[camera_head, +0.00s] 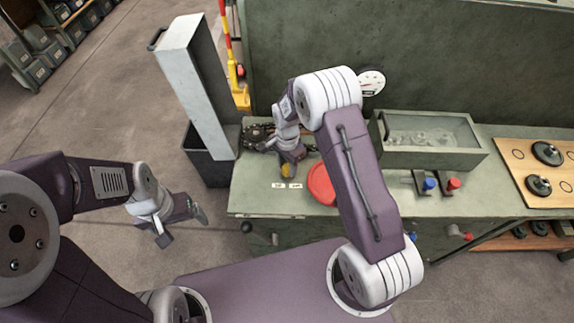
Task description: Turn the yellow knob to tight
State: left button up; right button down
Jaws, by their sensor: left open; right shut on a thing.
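The yellow knob (286,170) is low on the bench's left part, just behind two small white labels (287,186) whose text is too small to read. My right gripper (290,157) comes down on it from behind and above, with its jaws shut on it. The gripper covers much of the knob, so how far it is turned cannot be told. My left gripper (183,228) is open and empty, over the floor left of the bench.
A red disc (320,184) lies right of the knob, partly behind my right arm. A dark chain-like part (257,133) is behind left. A clear-topped tank (432,158), blue (429,184) and red (454,184) knobs and a wooden board (520,150) stand right. A tall grey panel (196,85) stands left.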

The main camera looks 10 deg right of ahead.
jog(key=n, duration=0.4)
jog(key=shift+r+n+p, duration=0.15)
jog(key=shift+n+p, duration=0.15)
jog(key=shift+p, duration=0.1)
jog(key=n, duration=0.4)
jog(key=shift+n+p, duration=0.3)
jog(key=n, duration=0.4)
jog(key=shift+w+d+n, duration=0.1)
jog(key=shift+n, duration=0.2)
jog(key=n, duration=0.4)
jog(key=shift+p, duration=0.35)
jog(key=n, duration=0.7)
jog(key=shift+w+n, duration=0.1)
jog(key=shift+n, duration=0.3)
jog(key=n, duration=0.4)
jog(key=shift+n+p, duration=0.3)
jog(key=shift+n, duration=1.7)
